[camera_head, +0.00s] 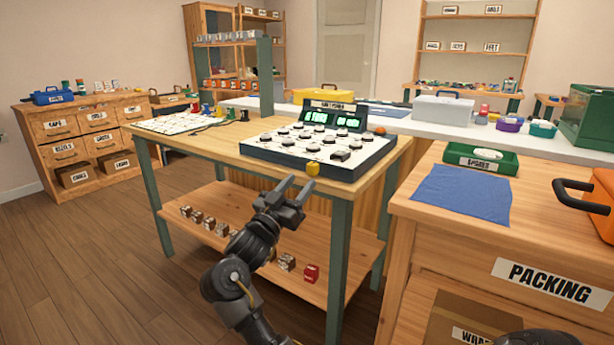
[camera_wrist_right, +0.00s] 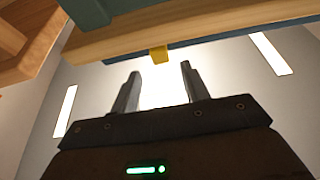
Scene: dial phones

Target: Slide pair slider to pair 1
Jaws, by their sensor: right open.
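The dial phone console (camera_head: 290,172) sits on the wooden workbench, with a white top of dark-and-white round keys and lit green displays (camera_head: 319,117) at its back. A small yellow knob (camera_head: 313,168) sticks out at its front edge; I cannot tell for sure that it is the pair slider, and position labels are too small to read. My right gripper (camera_head: 298,187) is open and empty, in front of and below the console's front edge, apart from the knob. In the right wrist view the yellow knob (camera_wrist_right: 159,54) shows beyond and between the open fingertips (camera_wrist_right: 160,70).
The workbench's front edge (camera_head: 225,160) lies close to my right gripper. A lower shelf (camera_head: 215,205) holds several small blocks. A packing bench (camera_head: 430,207) with a blue cloth (camera_head: 460,192) stands to the right.

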